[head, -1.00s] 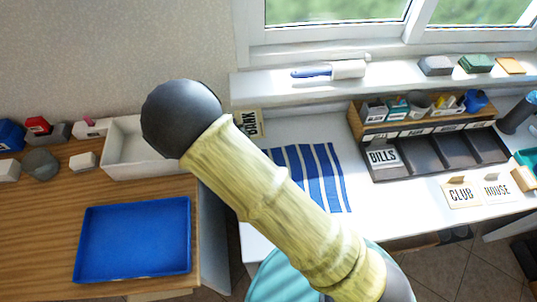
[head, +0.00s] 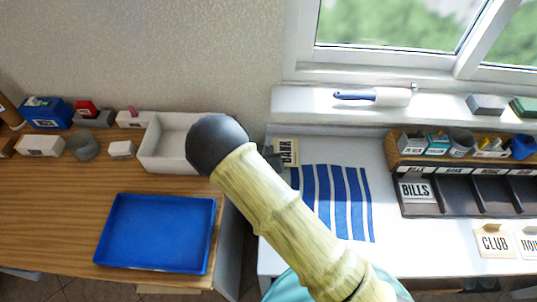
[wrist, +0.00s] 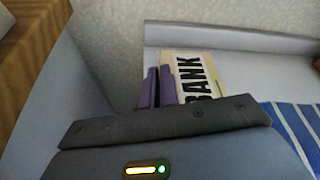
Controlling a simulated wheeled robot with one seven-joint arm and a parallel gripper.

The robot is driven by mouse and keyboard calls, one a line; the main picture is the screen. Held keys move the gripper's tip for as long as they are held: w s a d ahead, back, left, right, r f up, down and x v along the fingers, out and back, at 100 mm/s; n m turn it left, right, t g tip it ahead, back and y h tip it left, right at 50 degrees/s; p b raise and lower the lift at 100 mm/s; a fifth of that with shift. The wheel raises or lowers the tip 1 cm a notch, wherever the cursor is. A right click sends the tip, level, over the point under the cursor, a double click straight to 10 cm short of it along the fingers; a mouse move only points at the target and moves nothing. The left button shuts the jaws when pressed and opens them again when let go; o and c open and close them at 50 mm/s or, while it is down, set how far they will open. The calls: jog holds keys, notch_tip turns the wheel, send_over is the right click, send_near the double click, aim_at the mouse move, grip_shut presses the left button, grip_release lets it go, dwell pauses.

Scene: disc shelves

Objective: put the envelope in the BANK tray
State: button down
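The envelope is a cream card marked BANK (head: 289,152), seen near the wall above the left end of the white desk. My gripper (head: 272,156) is at its left edge. In the wrist view the purple fingers of my gripper (wrist: 159,75) are close together at the side of the envelope (wrist: 198,75), which stands out to their right with its lettering turned sideways. The fingers appear shut on its edge; the exact contact is hidden. The BANK tray (head: 455,196) is the second compartment from the left in the dark sorter at the right, and it looks empty.
The BILLS card (head: 415,190) lies in the first compartment. CLUB (head: 494,241) and HOUSE cards lie before the sorter. A blue striped cloth (head: 335,200) covers the desk between. A blue tray (head: 155,233) and white bin (head: 165,140) are on the wooden table at left.

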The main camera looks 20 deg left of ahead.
jog(key=shift+f, duration=0.9)
jog(key=shift+f, duration=0.15)
jog(key=c, duration=1.6)
grip_release()
jog(key=shift+c, duration=0.2)
jog(key=shift+r, duration=0.25)
jog(key=v, duration=1.2)
jog(key=shift+f, duration=0.1)
